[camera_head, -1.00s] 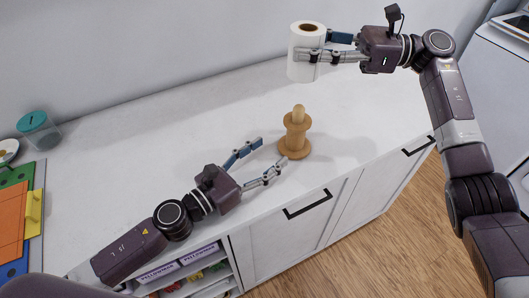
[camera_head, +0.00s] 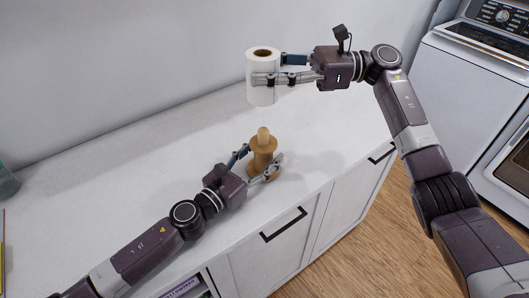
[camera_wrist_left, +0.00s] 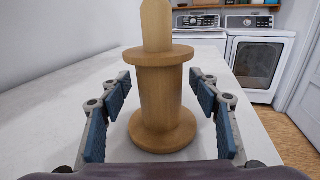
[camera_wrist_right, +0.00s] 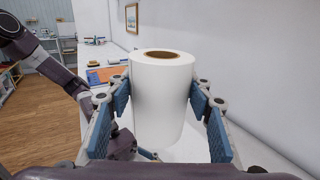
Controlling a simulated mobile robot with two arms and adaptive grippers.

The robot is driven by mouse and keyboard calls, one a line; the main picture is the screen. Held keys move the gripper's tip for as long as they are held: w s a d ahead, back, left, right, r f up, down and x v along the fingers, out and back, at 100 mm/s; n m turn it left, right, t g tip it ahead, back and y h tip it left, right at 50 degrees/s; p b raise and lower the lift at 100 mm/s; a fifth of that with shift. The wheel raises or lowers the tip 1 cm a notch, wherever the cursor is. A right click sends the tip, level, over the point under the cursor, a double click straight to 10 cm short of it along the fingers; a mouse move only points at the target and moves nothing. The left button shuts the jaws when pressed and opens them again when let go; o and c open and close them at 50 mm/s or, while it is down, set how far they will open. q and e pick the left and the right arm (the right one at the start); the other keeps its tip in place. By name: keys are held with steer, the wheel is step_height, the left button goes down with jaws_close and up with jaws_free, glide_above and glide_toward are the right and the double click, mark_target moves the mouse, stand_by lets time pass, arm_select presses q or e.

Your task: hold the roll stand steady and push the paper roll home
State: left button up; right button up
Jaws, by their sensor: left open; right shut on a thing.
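The wooden roll stand (camera_head: 263,151) stands upright on the white counter, a spool shape with a rounded peg on top. My left gripper (camera_head: 262,156) is open around it. In the left wrist view the stand (camera_wrist_left: 161,95) is between the two fingers, with visible gaps on both sides. The white paper roll (camera_head: 262,92) is held upright in the air by my right gripper (camera_head: 268,72), shut on its sides. In the head view it appears above and behind the stand. In the right wrist view the roll (camera_wrist_right: 160,95) shows its brown core opening on top.
The white counter (camera_head: 120,195) is clear around the stand, with a wall behind. Its front has cabinet doors with black handles (camera_head: 284,224). A washer (camera_head: 470,85) stands at the right. A teal-lidded jar (camera_head: 6,182) is at the left edge.

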arm_select(q)
steer(key=shift+w+d, duration=0.25)
steer(key=shift+w, duration=0.05)
steer(key=shift+c, duration=0.4)
jaws_close()
arm_select(e)
steer(key=shift+f+m+t, duration=0.6)
steer(key=shift+f+t, duration=0.3)
steer(key=shift+f, duration=0.6)
